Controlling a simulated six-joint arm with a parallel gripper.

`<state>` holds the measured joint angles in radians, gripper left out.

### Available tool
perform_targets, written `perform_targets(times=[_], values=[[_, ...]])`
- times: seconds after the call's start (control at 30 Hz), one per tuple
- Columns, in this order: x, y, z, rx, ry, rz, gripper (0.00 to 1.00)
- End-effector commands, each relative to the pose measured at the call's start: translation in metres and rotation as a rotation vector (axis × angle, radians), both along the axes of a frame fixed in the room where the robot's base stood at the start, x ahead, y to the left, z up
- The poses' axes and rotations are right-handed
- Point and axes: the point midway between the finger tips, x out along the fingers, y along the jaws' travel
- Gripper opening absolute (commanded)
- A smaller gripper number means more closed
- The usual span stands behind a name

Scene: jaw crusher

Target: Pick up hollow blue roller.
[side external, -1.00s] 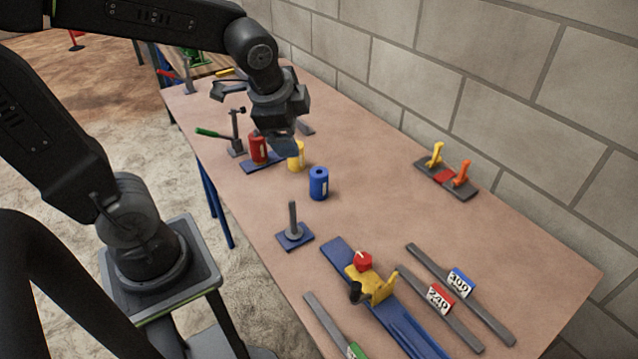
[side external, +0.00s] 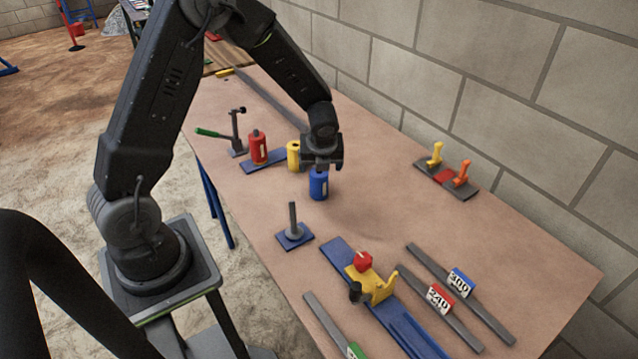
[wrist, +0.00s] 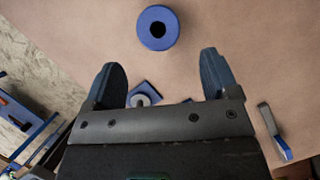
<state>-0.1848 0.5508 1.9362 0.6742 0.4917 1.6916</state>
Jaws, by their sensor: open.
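The hollow blue roller (side external: 319,186) stands upright on the table, with its dark round hole facing up in the wrist view (wrist: 158,28). My gripper (side external: 320,166) is over the roller in the side view, pointing down, and covers part of its top. In the wrist view my gripper (wrist: 160,72) shows two dark blue fingers spread apart with nothing between them. The roller lies beyond the fingertips there, roughly centred between them. I cannot tell the exact height gap between the fingers and the roller.
A yellow roller (side external: 293,155) and a red roller (side external: 258,148) on a blue plate stand to the left. A post on a blue base (side external: 294,232) stands in front. A blue rail with a yellow carriage (side external: 376,284) and labelled bars are nearer. A block wall (side external: 480,80) borders the table.

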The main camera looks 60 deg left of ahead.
Motion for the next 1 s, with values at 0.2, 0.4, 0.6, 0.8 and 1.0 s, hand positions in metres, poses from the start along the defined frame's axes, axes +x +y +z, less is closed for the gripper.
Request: perform_targets(times=[0.2, 0.4, 0.6, 0.8, 1.0], values=[[0.005, 0.01, -0.027, 0.0, 0.001, 0.003, 0.81], [0.008, 0.016, -0.04, -0.002, 0.0, 0.004, 0.81], [0.014, 0.027, -0.067, -0.001, 0.002, 0.004, 0.81], [0.016, 0.031, -0.077, -0.001, -0.001, 0.003, 0.81], [0.016, 0.031, -0.076, -0.001, -0.001, 0.003, 0.78]])
